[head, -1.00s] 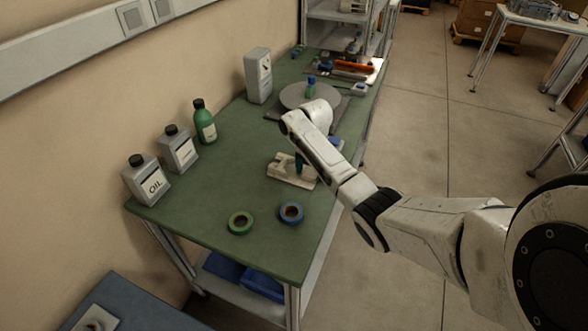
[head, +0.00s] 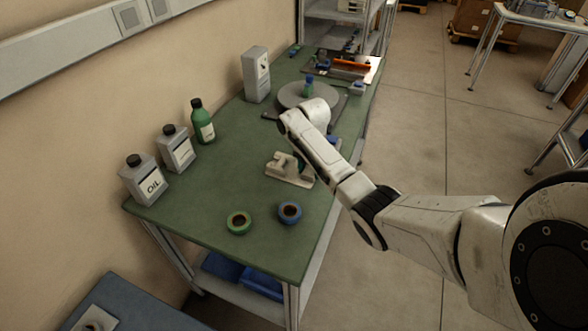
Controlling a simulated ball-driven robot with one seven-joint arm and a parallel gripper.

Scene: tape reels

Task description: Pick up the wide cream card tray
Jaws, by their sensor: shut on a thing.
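I cannot make out the wide cream card tray for certain.
A green tape roll (head: 239,223) and a blue tape roll (head: 290,212) lie near the front of the bench (head: 215,185). Two grey oil containers (head: 145,181) and a green bottle (head: 203,121) stand along the wall. A grey canister (head: 256,75) stands farther back.

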